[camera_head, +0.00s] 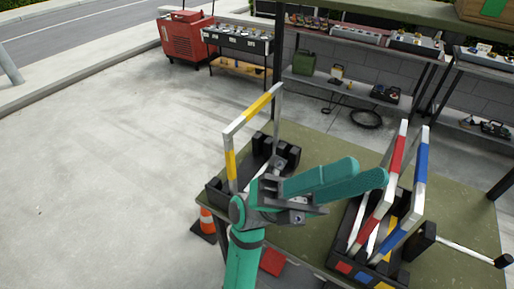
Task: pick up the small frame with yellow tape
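A small white frame with yellow tape (231,165) stands upright on the left part of the olive table, in a black holder (216,192). Its top bar slopes up to the right in the picture, and yellow bands show on the top bar and near post. My teal arm reaches up from the bottom and folds to the right over the table. A grey and black mechanism that looks like my gripper (300,213) is right of the frame's near post, apparently apart from it. Its fingers cannot be made out clearly. My arm hides part of the holder.
Frames with red tape (397,155) and blue tape (421,165) stand in a black crate (345,262) at right. A black-ended rod (470,251) lies beside them. An orange cone (206,219) stands left of the table (470,210). Shelves are behind; open concrete lies left.

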